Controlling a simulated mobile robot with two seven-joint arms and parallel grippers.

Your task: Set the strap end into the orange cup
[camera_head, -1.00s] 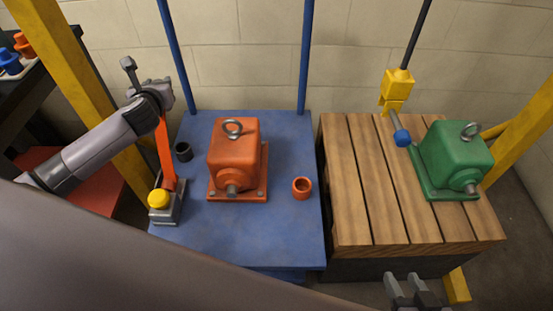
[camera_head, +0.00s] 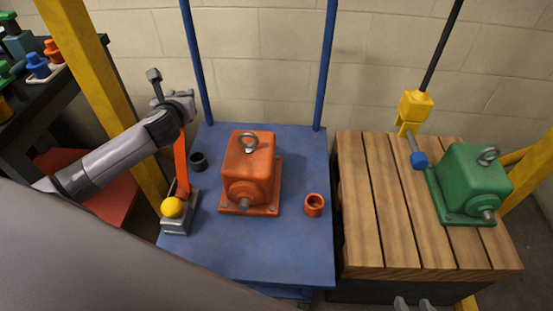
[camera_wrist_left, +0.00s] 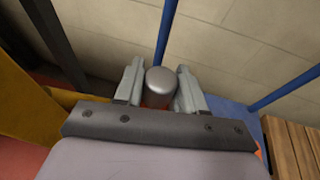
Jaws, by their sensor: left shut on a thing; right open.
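The orange strap (camera_head: 181,160) rises from a grey base with a yellow knob (camera_head: 172,207) at the left of the blue table. My left gripper (camera_head: 177,106) is above it, at the strap's upper end. In the left wrist view, my left gripper (camera_wrist_left: 160,90) is shut on a grey round-topped end piece (camera_wrist_left: 161,80), with a little orange below it. The orange cup (camera_head: 314,205) stands at the right side of the blue table, apart from the gripper. My right gripper (camera_head: 413,304) is open at the bottom edge, only partly in view.
An orange motor (camera_head: 250,170) with a lifting ring stands between strap and cup. A black cup (camera_head: 198,161) is at the table's left. Blue posts rise behind the blue table (camera_head: 255,245). A green motor (camera_head: 470,183) and a hanging yellow hook (camera_head: 414,107) are at the wooden pallet.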

